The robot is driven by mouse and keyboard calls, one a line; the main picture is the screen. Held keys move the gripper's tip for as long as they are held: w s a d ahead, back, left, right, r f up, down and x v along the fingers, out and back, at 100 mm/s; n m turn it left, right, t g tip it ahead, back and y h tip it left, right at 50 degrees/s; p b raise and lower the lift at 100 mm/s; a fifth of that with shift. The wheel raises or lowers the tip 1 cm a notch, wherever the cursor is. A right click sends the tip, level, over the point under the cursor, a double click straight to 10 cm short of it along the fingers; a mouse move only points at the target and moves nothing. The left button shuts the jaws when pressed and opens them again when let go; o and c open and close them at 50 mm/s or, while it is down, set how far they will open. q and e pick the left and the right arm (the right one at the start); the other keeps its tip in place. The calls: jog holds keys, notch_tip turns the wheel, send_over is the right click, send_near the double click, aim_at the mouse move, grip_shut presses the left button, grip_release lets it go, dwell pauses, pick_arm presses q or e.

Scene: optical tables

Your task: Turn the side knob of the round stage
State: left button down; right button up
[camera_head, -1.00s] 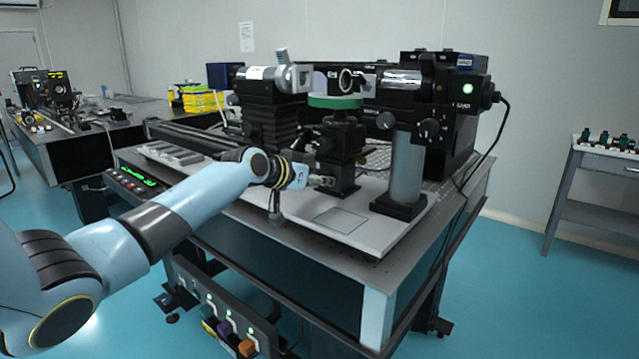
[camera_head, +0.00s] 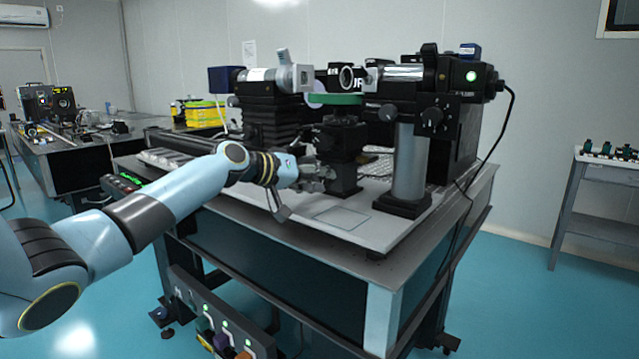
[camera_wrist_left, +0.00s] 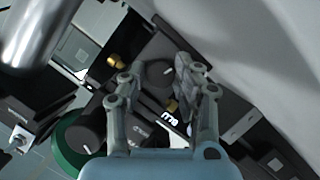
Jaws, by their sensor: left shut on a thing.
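The round stage with a green disc (camera_head: 335,99) on top stands on a black mount (camera_head: 343,148) near the middle of the table. In the left wrist view its green rim (camera_wrist_left: 72,148) shows at lower left. My left gripper (camera_head: 322,173) is at the left side of the mount, low down. In the left wrist view my left gripper (camera_wrist_left: 160,80) has one finger on each side of a dark round side knob (camera_wrist_left: 156,73) and is shut on it. The exact finger contact is hard to make out. My right gripper is not in view.
A grey post (camera_head: 407,165) carrying a black optical unit stands close right of the mount. A black stepped stage (camera_head: 268,120) stands to the left. The white base plate (camera_head: 375,232) in front is mostly clear. A side table (camera_head: 600,165) is at far right.

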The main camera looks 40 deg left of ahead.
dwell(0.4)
pick_arm(q)
jog(key=c, duration=1)
grip_release()
jog(key=shift+a, duration=0.1)
jog(key=shift+v, duration=5.95)
jog(key=shift+f, duration=0.1)
